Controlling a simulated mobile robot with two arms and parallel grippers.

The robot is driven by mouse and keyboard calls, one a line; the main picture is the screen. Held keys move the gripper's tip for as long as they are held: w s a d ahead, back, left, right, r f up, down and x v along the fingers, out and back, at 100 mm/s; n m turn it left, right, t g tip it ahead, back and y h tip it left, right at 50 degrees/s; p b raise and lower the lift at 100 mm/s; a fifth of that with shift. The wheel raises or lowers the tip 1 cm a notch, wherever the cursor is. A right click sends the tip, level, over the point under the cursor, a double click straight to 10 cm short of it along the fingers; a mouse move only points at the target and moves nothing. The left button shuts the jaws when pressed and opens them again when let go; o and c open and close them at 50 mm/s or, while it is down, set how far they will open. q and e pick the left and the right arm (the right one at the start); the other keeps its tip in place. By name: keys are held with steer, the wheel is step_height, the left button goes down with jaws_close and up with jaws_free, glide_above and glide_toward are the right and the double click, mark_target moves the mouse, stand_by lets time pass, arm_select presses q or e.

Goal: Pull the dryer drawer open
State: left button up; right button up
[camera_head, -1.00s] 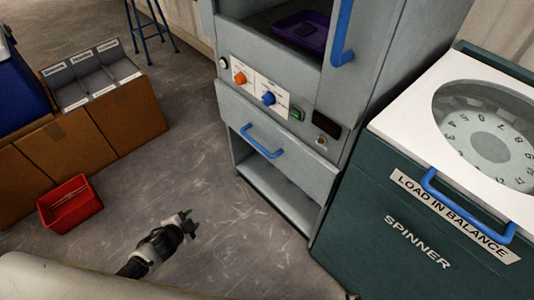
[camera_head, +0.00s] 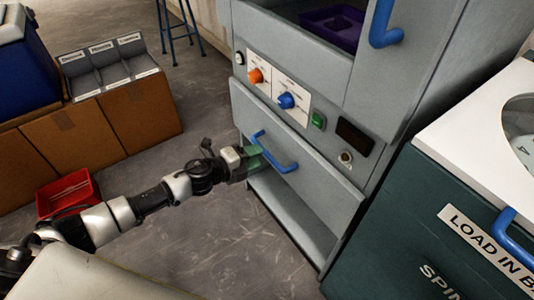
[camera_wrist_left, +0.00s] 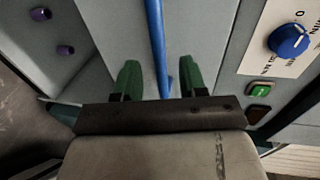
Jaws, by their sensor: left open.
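The dryer drawer (camera_head: 318,178) is a grey front panel below the control panel of the grey cabinet. Its blue bar handle (camera_head: 283,166) sits on the upper left part of the front. My left gripper (camera_head: 256,160) reaches in from the left and is at the handle's left part. In the left wrist view, the blue handle (camera_wrist_left: 157,45) runs between my two green fingers, apart from the left finger and closer to the right one. The gripper (camera_wrist_left: 160,80) is open. My right gripper is not in view.
The control panel has an orange knob (camera_head: 256,76), a blue knob (camera_head: 286,100) and a green button (camera_head: 318,121). A dark green spinner (camera_head: 400,240) stands close on the right. An open shelf lies beneath the drawer.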

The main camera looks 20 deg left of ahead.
mark_target(266, 151)
arm_select(q)
steer(key=shift+b+x, duration=0.3)
steer(key=shift+x, duration=2)
jaws_close()
